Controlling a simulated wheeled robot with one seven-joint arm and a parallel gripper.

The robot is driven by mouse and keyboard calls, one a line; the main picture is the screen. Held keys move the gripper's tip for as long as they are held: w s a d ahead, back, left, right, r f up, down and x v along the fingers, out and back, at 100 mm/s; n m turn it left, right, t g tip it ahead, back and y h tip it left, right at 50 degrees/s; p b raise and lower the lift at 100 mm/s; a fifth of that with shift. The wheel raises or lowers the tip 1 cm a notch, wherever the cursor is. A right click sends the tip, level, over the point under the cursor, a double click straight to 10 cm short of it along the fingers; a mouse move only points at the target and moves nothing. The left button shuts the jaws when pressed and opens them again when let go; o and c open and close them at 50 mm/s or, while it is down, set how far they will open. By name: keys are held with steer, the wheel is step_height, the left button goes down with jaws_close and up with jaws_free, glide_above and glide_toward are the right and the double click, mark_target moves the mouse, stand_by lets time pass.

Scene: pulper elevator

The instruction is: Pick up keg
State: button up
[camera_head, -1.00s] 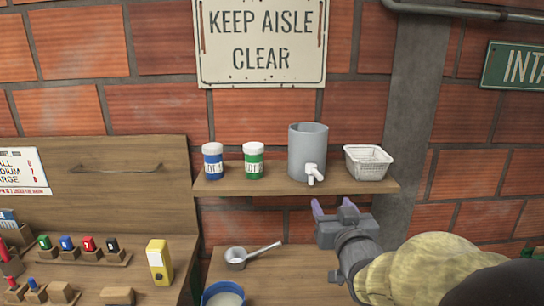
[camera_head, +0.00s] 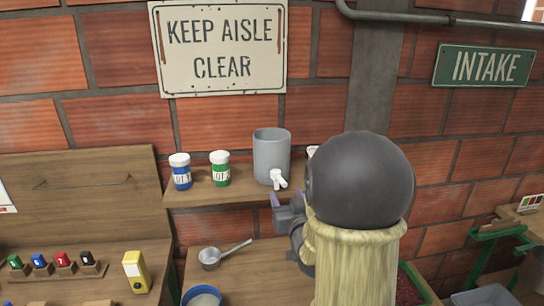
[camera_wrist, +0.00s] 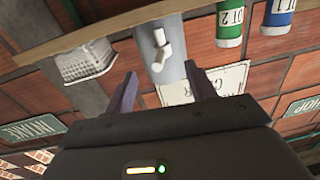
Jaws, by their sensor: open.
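The keg (camera_head: 271,153) is a grey cylinder with a white spigot (camera_head: 279,180) low on its front. It stands upright on a wooden wall shelf (camera_head: 215,194). My gripper (camera_head: 283,200) is just below and in front of the shelf near the spigot, partly hidden by my arm. In the wrist view, which is upside down, my gripper (camera_wrist: 158,88) has its two purple fingers apart and empty. The keg (camera_wrist: 165,62) shows between and beyond the fingertips, apart from them, with its spigot facing me.
A blue-labelled jar (camera_head: 180,172) and a green-labelled jar (camera_head: 220,169) stand left of the keg. A white basket (camera_wrist: 88,62) is on the keg's other side. Below are a metal ladle (camera_head: 215,257) and a yellow box (camera_head: 136,271) on the bench.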

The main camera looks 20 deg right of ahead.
mark_target(278, 177)
steer(key=p+x, duration=0.1)
steer(key=x, duration=0.3)
steer(key=shift+w, duration=0.1)
steer(key=shift+w, duration=0.1)
steer(key=shift+w+r+p, duration=0.2)
steer(key=shift+w+p, duration=0.1)
steer(key=shift+p, duration=0.05)
steer(key=p+x, duration=0.2)
steer(key=x, duration=0.1)
steer(key=shift+w+r, duration=0.2)
steer(key=shift+w, duration=0.05)
steer(key=shift+w+f, duration=0.2)
steer(key=shift+w, duration=0.35)
steer(key=shift+r, duration=0.1)
jaws_close()
